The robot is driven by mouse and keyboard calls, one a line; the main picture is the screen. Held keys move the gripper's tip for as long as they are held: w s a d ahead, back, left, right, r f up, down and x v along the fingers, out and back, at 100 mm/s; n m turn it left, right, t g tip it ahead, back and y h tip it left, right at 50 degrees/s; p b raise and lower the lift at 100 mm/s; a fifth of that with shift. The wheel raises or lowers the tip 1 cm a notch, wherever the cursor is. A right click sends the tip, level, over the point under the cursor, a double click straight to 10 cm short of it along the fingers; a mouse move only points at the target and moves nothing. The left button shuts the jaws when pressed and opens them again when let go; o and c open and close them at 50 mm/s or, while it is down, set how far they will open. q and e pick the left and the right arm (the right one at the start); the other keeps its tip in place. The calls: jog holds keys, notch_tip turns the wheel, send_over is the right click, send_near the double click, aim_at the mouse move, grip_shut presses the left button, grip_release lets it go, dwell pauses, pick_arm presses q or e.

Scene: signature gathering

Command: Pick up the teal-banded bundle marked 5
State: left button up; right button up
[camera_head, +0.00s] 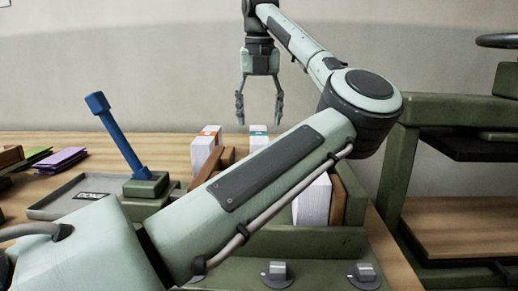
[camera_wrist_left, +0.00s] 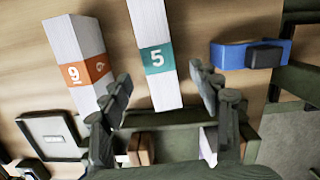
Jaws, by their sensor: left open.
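The teal-banded bundle marked 5 (camera_wrist_left: 152,30) is a white paper block, clear in the left wrist view. In the head view it stands upright (camera_head: 258,141), partly hidden behind my left arm. My left gripper (camera_head: 259,120) is open and empty, pointing down just above this bundle. In the left wrist view the open fingers (camera_wrist_left: 160,82) lie on either side of the bundle, with the teal band between them and no clear contact. My right gripper is not in view.
An orange-banded bundle marked 9 (camera_wrist_left: 72,40) stands close beside it; it also shows in the head view (camera_head: 203,150). A blue-handled lever (camera_head: 120,135) stands by a grey tray (camera_head: 60,210). A green frame (camera_head: 395,165) rises at right. My left arm crosses the view.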

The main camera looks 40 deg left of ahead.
aim_at(259, 134)
pick_arm(q)
jog(key=shift+w+a+f, duration=0.1)
jog(key=shift+a+f, duration=0.05)
jog(key=shift+f, duration=0.6)
jog(key=f, duration=0.2)
jog(key=a+f, duration=0.1)
jog(key=shift+w+f+p, duration=0.25)
jog(key=shift+w+p, duration=0.1)
jog(key=shift+p, duration=0.05)
jog(key=shift+w+f, duration=0.1)
jog(key=shift+f, duration=0.3)
grip_shut()
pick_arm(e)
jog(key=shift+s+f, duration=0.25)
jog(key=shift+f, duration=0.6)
